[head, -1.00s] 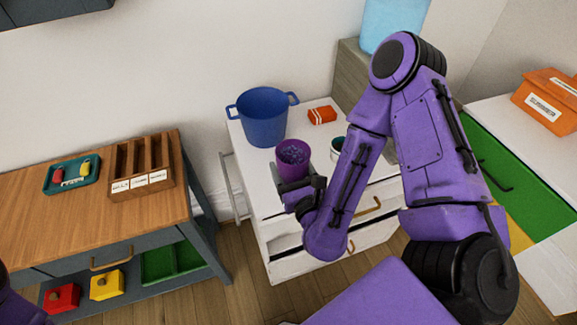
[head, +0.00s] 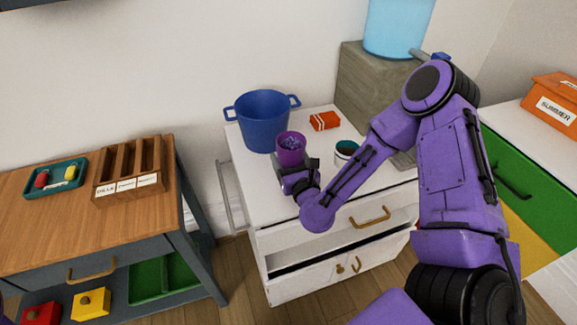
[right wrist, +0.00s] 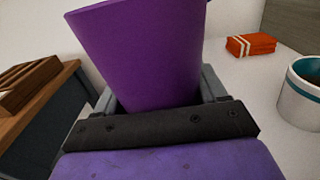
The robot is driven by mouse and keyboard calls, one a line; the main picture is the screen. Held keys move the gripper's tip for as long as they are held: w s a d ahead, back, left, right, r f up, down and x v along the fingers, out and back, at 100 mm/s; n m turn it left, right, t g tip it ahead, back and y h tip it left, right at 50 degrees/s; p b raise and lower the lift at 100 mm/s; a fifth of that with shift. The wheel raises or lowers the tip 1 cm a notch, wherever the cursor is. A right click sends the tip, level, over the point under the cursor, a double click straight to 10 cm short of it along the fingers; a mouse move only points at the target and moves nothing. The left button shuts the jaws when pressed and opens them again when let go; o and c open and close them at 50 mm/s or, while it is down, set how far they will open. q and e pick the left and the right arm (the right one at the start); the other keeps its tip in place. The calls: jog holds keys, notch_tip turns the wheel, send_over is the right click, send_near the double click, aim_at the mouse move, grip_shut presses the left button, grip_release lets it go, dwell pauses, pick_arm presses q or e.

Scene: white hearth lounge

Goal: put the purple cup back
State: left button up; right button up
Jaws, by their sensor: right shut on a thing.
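The purple cup (head: 290,152) holds small purplish pieces. It is upright over the white cabinet's top (head: 263,196), in front of the blue pot. My right gripper (head: 294,166) is shut on the purple cup, which also fills the middle of the right wrist view (right wrist: 150,55). Whether the cup's base touches the cabinet top is hidden by the gripper. My left gripper is not in view.
A blue pot (head: 262,125) stands behind the cup. A blue water container (head: 395,25) stands on a grey-brown block (head: 372,90). A wooden rack (head: 130,170) sits on the left table.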

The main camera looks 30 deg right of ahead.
aim_at(289, 166)
notch_tip(289, 166, down, 3)
jog(key=shift+f, duration=0.1)
jog(key=shift+f+b, duration=0.1)
jog(key=shift+b, duration=0.25)
jog(key=o, duration=1.2)
